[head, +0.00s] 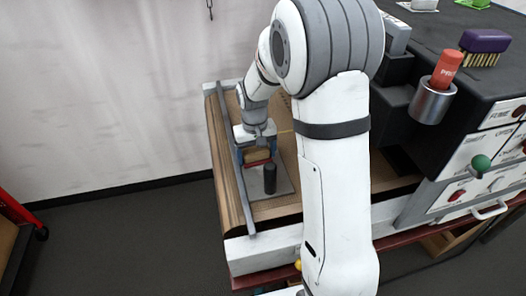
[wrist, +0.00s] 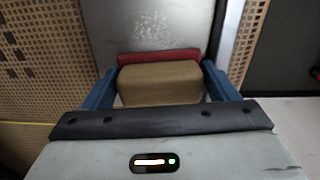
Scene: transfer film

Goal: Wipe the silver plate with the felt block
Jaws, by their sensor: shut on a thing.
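My gripper (head: 257,160) has its blue fingers shut on the felt block (wrist: 160,84), a tan block with a red layer along its far side in the wrist view. In the head view the block (head: 258,155) hangs at the end of my arm, over or against the silver plate (head: 284,186); I cannot tell whether it touches. The silver plate (wrist: 105,30) also shows in the wrist view beyond the block, with whitish speckled marks (wrist: 150,30) on it. The plate's near part is hidden by the block and gripper.
A grey rail (head: 236,175) runs along the left of the wooden bench (head: 227,150).

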